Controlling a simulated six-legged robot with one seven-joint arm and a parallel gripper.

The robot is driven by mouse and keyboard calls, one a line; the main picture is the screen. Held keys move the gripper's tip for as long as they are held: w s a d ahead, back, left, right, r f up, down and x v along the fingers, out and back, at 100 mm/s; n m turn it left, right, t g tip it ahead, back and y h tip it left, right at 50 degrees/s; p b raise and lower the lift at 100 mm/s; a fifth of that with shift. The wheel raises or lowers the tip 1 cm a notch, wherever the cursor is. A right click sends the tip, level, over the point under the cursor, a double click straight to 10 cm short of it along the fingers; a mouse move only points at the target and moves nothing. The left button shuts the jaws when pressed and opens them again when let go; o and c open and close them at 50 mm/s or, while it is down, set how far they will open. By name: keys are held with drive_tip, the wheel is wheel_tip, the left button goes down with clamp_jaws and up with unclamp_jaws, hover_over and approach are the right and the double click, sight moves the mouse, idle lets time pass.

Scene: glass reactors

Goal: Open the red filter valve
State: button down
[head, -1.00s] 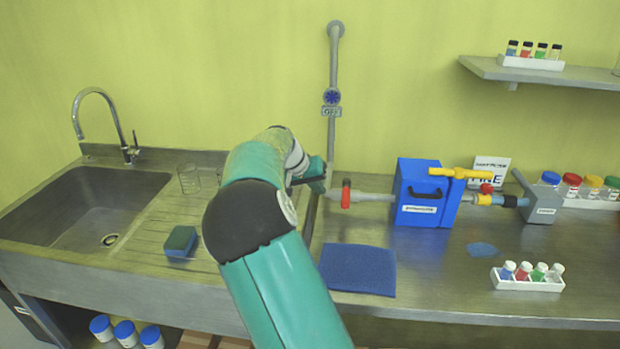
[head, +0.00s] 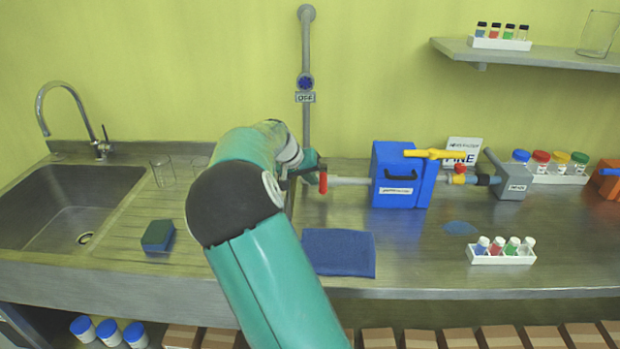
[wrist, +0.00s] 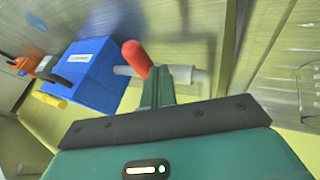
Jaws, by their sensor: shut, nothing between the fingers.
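The red valve handle (head: 323,183) sits on the grey pipe left of the blue filter box (head: 393,188). It stands upright, across the pipe, in the head view. My gripper (head: 316,172) is shut and empty, right beside the handle on its left. In the wrist view the red handle (wrist: 137,58) lies close against the shut fingers (wrist: 163,78), outside them. Whether they touch I cannot tell. The blue box (wrist: 88,72) shows left of them. My arm hides part of the pipe in the head view.
A yellow handle (head: 434,154) tops the blue box, with a grey box (head: 508,180) farther right. A blue cloth (head: 338,253) lies in front on the counter. A white vial rack (head: 502,257) is at right. The sink (head: 68,212) is at left.

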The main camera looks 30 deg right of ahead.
sight(326, 184)
drive_tip(key=shift+s+d, duration=0.1)
drive_tip(key=shift+s, duration=0.05)
drive_tip(key=shift+s+d+n+t, duration=0.6)
drive_tip(key=shift+s+n, duration=0.1)
drive_tip(key=shift+n, duration=0.3)
drive_tip(key=shift+s+d+n+t+y, duration=0.4)
drive_tip(key=shift+s+d+n+t, duration=0.35)
drive_tip(key=shift+n, duration=0.45)
drive_tip(key=d+n+t+y, duration=0.3)
drive_tip(key=d+n, duration=0.4)
drive_tip(key=d, duration=0.3)
drive_tip(key=shift+d+n, duration=0.3)
drive_tip(key=shift+d, duration=0.05)
drive_tip(key=shift+w+d, duration=0.1)
drive_tip(key=shift+d, duration=0.05)
